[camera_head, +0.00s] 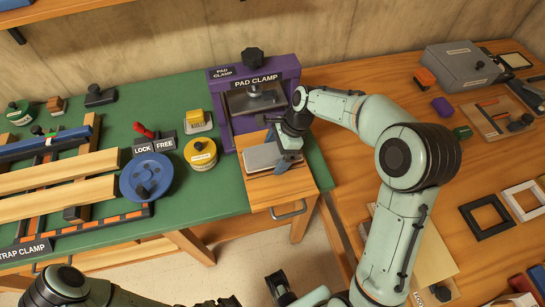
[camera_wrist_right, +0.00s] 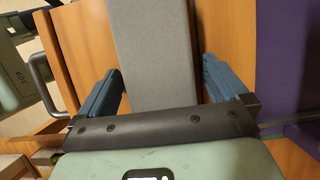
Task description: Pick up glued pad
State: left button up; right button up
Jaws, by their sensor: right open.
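The glued pad, a flat grey slab (camera_head: 262,156), lies on a wooden board with a metal handle (camera_head: 283,190) in front of the purple pad clamp (camera_head: 222,118). My right gripper (camera_head: 286,158) is over the pad's right end. In the right wrist view its two blue fingers are spread, one on each side of the grey pad (camera_wrist_right: 155,45). I cannot tell whether they touch the pad or how high they are. Part of my left arm (camera_head: 65,283) shows at the bottom left; its gripper cannot be made out clearly.
A yellow round tin (camera_head: 201,153), a yellow-topped block (camera_head: 197,121) and a blue wheel (camera_head: 147,178) stand left of the pad on the green bench top. A strap clamp with wooden strips lies farther left. The right bench holds a grey box (camera_head: 460,66) and frames (camera_head: 487,216).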

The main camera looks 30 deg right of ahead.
jog(key=c, duration=1.1)
jog(key=shift+o, duration=0.2)
jog(key=shift+r, duration=0.1)
